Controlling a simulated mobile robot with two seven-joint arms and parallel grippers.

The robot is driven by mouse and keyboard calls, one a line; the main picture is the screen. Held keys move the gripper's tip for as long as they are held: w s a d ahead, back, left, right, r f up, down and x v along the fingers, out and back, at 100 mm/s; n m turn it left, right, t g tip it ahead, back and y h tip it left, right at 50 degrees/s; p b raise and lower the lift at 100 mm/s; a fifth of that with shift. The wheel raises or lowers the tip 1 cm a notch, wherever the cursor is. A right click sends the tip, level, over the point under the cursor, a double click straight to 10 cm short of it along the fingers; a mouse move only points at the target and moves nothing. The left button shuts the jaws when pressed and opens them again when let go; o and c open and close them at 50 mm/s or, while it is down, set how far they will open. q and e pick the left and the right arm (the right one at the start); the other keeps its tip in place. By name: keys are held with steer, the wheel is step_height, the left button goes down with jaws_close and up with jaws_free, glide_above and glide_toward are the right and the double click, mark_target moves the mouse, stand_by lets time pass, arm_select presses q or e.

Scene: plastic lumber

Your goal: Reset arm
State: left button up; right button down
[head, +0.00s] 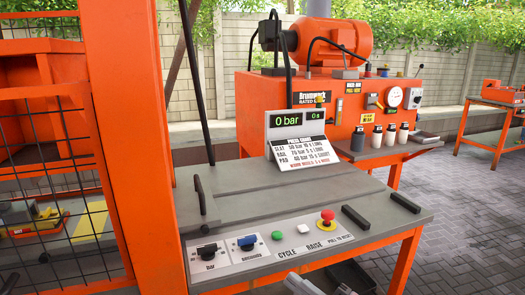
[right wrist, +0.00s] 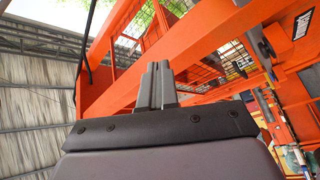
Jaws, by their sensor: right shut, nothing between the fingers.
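My right gripper (right wrist: 156,82) shows in the right wrist view with its grey fingers together, shut and empty, pointing up toward orange frame beams. My left gripper is out of sight in both views.
In the head view a grey-topped press bench (head: 270,206) carries knobs, buttons, a red emergency stop (head: 327,219) and a display (head: 296,127) reading 0 bar. An orange post (head: 130,150) and a mesh guard (head: 65,230) stand at left. An orange motor unit (head: 335,42) stands behind. Paved floor (head: 465,215) is clear at right.

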steer(key=s+d+f+m+g+h+p, duration=0.1)
steer(key=s+d+f+m+h+p, duration=0.2)
steer(key=s+d+f+m+h, duration=0.3)
steer(key=s+d+f+m+g+h+p, duration=0.2)
steer(key=s+d+f+m+h, duration=0.5)
steer(key=s+f+m, duration=0.5)
steer(key=shift+s+d+f+p, duration=0.25)
steer(key=shift+s+f+p, duration=0.1)
steer(key=shift+f+p, duration=0.1)
steer(key=shift+w+a, duration=0.1)
steer(key=shift+a, duration=0.05)
